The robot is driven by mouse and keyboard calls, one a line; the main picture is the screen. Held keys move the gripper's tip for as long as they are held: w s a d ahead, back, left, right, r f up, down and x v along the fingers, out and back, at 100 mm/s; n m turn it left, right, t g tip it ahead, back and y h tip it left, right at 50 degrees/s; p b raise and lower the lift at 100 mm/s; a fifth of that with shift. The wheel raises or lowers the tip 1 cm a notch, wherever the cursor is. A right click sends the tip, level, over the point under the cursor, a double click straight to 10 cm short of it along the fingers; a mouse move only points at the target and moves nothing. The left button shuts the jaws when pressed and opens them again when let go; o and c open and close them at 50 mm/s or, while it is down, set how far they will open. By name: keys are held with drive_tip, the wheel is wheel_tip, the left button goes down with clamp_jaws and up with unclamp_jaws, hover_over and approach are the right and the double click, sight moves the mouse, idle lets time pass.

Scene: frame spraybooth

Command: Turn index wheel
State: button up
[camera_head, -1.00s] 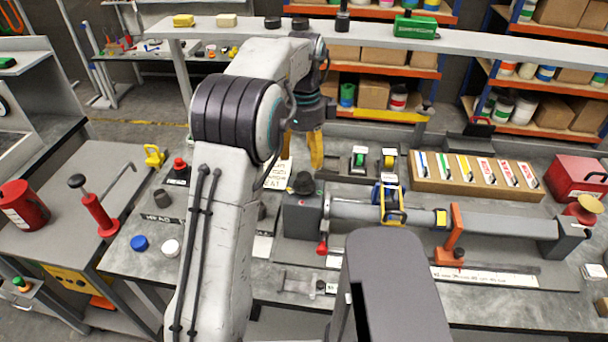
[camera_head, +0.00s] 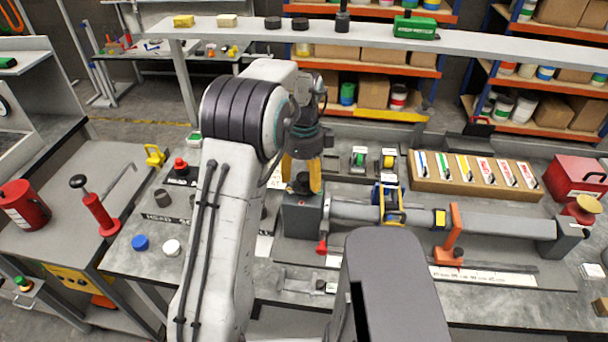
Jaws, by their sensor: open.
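A dark knob-like wheel (camera_head: 299,184) sits on top of the grey block (camera_head: 303,217) at the left end of the bench fixture. I take it to be the index wheel. My gripper (camera_head: 301,177) points down over it with its yellow fingers apart. One finger shows left of the wheel's top and the other at its right. I cannot tell whether they touch it. The wheel is partly hidden by the fingers. A grey tube (camera_head: 355,213) runs right from the block, and a red-tipped lever (camera_head: 322,245) hangs at the block's front right.
A blue and yellow clamp (camera_head: 392,205) and an orange bracket (camera_head: 452,235) stand along the tube. A cardboard tray of coloured strips (camera_head: 430,183) lies behind. A long shelf (camera_head: 370,29) spans above the bench. Blue (camera_head: 140,243) and white (camera_head: 171,247) caps lie at the left.

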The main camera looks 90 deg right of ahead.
drive_tip(key=shift+c, duration=0.3)
drive_tip(key=c, duration=1.2)
drive_tip(key=shift+o, duration=0.2)
